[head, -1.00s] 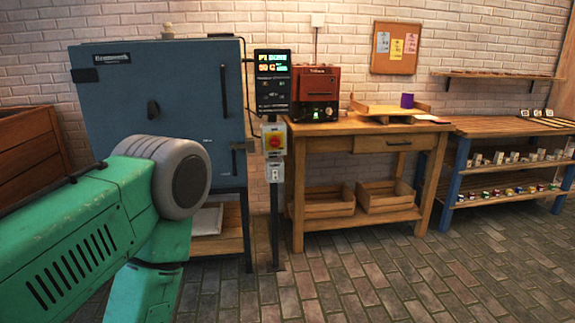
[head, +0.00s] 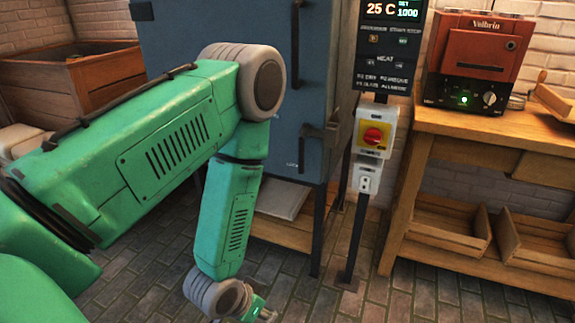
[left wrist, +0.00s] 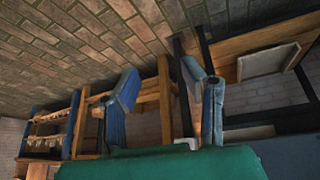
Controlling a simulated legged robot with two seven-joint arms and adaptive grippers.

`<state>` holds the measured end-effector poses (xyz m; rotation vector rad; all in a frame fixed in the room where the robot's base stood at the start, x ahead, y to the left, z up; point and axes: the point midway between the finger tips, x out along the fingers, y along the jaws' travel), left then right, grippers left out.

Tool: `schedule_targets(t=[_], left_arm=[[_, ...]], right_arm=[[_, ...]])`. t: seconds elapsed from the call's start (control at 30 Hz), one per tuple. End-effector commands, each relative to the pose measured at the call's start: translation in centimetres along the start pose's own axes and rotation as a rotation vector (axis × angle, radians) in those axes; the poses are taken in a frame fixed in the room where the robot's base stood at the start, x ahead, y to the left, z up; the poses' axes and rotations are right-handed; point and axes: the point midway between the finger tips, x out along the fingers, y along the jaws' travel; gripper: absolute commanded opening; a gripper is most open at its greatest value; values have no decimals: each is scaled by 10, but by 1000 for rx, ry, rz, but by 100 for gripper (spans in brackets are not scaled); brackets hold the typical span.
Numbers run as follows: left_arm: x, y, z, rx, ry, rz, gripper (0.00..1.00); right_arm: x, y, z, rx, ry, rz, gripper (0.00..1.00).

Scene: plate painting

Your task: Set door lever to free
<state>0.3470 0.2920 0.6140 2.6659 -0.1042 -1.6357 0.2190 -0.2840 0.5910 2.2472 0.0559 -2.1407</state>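The blue kiln door (head: 225,35) stands at the top centre of the head view, behind my left arm. A dark door lever (head: 318,132) sits at its lower right edge, above small lettering that seems to read LOCK (head: 292,165). A long vertical handle (head: 296,45) is higher on the door. My left gripper (head: 263,313) hangs low at the bottom edge of the head view, below and apart from the lever. In the left wrist view its two blue-grey fingers (left wrist: 163,95) are spread with nothing between them. My right gripper is not in view.
Right of the door stands a post with a display panel (head: 388,45) reading 25 C and a red-and-yellow switch (head: 373,137). A wooden workbench (head: 450,123) bears a red device (head: 478,50). A wooden crate (head: 70,80) is at the left. Open brick floor lies below.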

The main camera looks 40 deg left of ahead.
Motion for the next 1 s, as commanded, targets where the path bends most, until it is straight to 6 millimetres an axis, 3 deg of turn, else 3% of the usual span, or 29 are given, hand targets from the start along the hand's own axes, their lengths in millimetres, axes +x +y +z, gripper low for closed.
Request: schedule_targets(t=[0.03,0.1,0.2,0.3,0.4,0.53,1.0], left_arm=[[16,-18,-48,-17,171,0,38],[18,-41,-112,-20,401,-5,38],[0,-79,-187,-17,701,-36,38],[-26,-111,-235,-10,926,-75,38],[-46,-130,-259,-5,1056,-103,38],[-51,-136,-276,3,1105,-114,38],[-7,-145,-355,2,1100,-112,38]], right_arm=[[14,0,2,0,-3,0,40],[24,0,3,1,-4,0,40],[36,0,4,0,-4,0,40],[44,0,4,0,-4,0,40],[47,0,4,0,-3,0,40],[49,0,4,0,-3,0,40],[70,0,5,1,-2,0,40]])
